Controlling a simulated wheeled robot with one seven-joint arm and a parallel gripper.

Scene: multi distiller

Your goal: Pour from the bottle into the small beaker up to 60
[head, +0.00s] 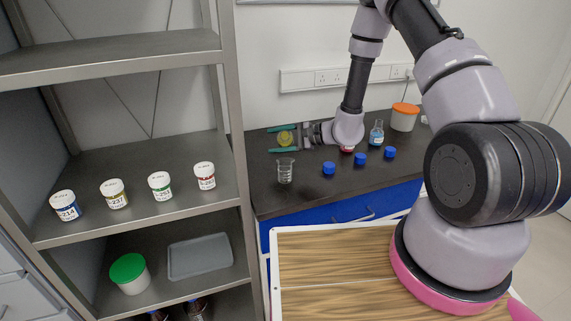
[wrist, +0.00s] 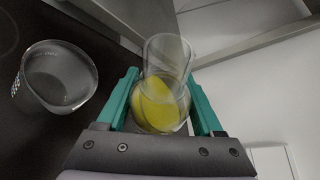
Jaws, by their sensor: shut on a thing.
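My gripper (head: 284,140) is shut on a clear glass bottle (wrist: 172,65) with yellow liquid in it. The green fingers lie on either side of the bottle, and the bottle is held above the dark bench. In the wrist view the yellow liquid (wrist: 158,104) lies in the wide part of the bottle. The small beaker (head: 285,171) stands upright on the bench, nearer the front edge than the bottle. It also shows in the wrist view (wrist: 56,77), left of the bottle and apart from it. I see no liquid in it; its scale is too small to read.
Several blue caps (head: 329,168) lie on the bench (head: 310,188) right of the beaker. A flask with blue liquid (head: 376,134) and a white tub with an orange lid (head: 405,117) stand farther right. A metal shelf (head: 140,205) with labelled jars stands left.

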